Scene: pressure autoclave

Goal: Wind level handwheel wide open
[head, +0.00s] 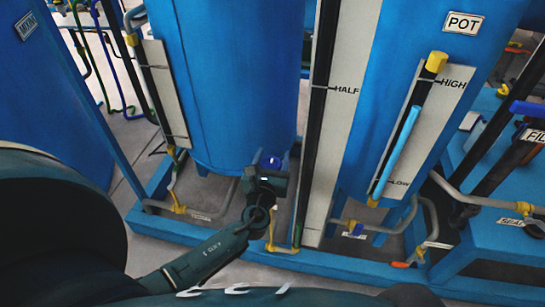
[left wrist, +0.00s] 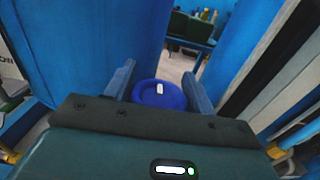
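The blue round handwheel (head: 270,163) stands low in front of the tank, left of the scale plate marked HALF. It is partly covered by my left gripper (head: 266,180), which reaches up to it from below. In the left wrist view the handwheel (left wrist: 158,97) shows a white mark and lies between the two spread fingers of my left gripper (left wrist: 160,78). Its edges come close to both fingers; I cannot tell whether they touch. The palm hides its lower edge. My right gripper is not in view.
A blue tank (head: 235,80) rises behind the handwheel. The HALF scale plate (head: 345,130) stands close on its right. The POT tank (head: 420,45) has a level gauge (head: 402,140). Blue base rails (head: 320,262) and thin pipes run low around the gripper.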

